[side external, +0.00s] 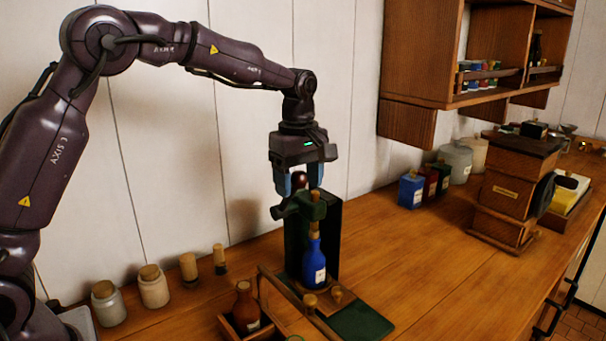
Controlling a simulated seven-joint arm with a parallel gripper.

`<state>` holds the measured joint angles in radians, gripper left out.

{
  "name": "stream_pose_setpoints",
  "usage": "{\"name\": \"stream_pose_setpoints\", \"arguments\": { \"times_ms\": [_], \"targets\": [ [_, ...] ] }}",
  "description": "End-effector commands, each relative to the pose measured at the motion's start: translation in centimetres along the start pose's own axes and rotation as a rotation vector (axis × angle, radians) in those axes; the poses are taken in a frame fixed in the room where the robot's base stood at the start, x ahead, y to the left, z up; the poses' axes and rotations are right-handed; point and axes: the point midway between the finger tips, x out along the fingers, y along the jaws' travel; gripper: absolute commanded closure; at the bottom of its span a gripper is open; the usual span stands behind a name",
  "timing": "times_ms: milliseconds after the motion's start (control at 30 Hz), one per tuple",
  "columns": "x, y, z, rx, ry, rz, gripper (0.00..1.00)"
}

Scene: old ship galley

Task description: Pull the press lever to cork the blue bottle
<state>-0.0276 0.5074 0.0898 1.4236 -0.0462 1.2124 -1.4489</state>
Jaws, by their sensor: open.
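The blue bottle (315,265) stands upright on the base of the dark green press (328,238), with a pale label facing the front. A cork (315,229) shows at the bottle's mouth, under the press head (313,206). The lever's shaft is partly hidden behind the press head.
A wooden tray (226,328) with a brown bottle (246,306) and loose corks stands in front of the press. Jars (153,287) and cork-topped pieces line the wall at left. Tins (411,192) and a wooden box (510,192) stand at right. The counter right of the press is clear.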

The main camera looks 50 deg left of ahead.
Motion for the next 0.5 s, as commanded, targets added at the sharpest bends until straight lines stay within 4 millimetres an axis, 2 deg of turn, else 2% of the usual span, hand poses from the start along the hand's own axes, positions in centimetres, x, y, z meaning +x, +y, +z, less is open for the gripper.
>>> {"name": "stream_pose_setpoints", "arguments": {
  "times_ms": [200,400,500],
  "targets": [
    [0.03,0.00,0.01,0.000,0.000,0.000,0.36],
    [0.01,0.00,0.00,0.000,0.000,0.000,0.82],
    [0.01,0.00,0.01,0.000,0.000,0.000,0.83]
  ]
}}
